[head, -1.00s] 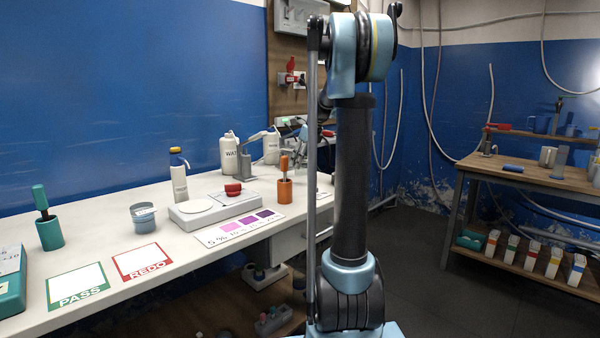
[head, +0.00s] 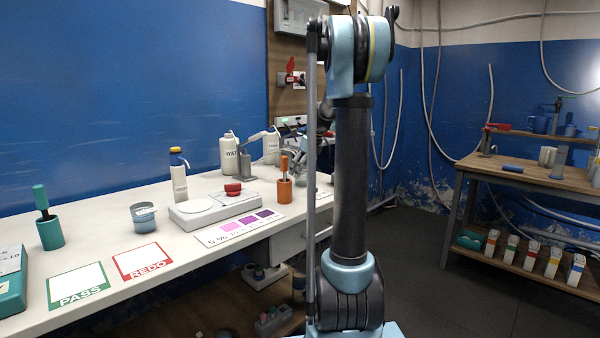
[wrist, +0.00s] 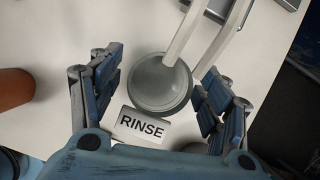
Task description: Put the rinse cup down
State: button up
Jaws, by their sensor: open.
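The rinse cup (wrist: 158,84) is a round grey cup seen from above in the wrist view, on the white bench top beside a plate marked RINSE (wrist: 142,125). My gripper (wrist: 158,92) is open, with one blue-grey finger on each side of the cup. Gaps show between the fingers and the cup's rim. Pale bars (wrist: 205,35) cross over part of the cup's top. In the head view my arm hides the cup and most of the gripper.
An orange holder (head: 285,190) stands on the bench; an orange shape (wrist: 12,88) is at the wrist view's left edge. A balance (head: 195,212), a grey-blue cup (head: 143,216) and white bottles (head: 229,152) are also on the bench. PASS (head: 77,285) and REDO (head: 142,262) cards lie at the front left.

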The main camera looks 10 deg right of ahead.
jog(key=shift+r, duration=0.1)
jog(key=v, duration=1.2)
jog(key=s+a+f+n+h, duration=0.1)
jog(key=s+f+n, duration=0.25)
jog(key=s, duration=0.35)
jog(key=s+a+f+n, duration=0.25)
jog(key=s+n, duration=0.25)
jog(key=s, duration=0.3)
jog(key=s+a+f+n+h, duration=0.1)
jog(key=s+f+n, duration=0.35)
jog(key=s, duration=0.25)
jog(key=s+f+n+g+h, duration=0.1)
jog(key=s+f+n, duration=1.2)
jog(key=s+f, duration=0.4)
jog(key=shift+s+d+f+n, duration=0.15)
jog(key=shift+s+d+n, duration=0.2)
jog(key=shift+s, duration=0.45)
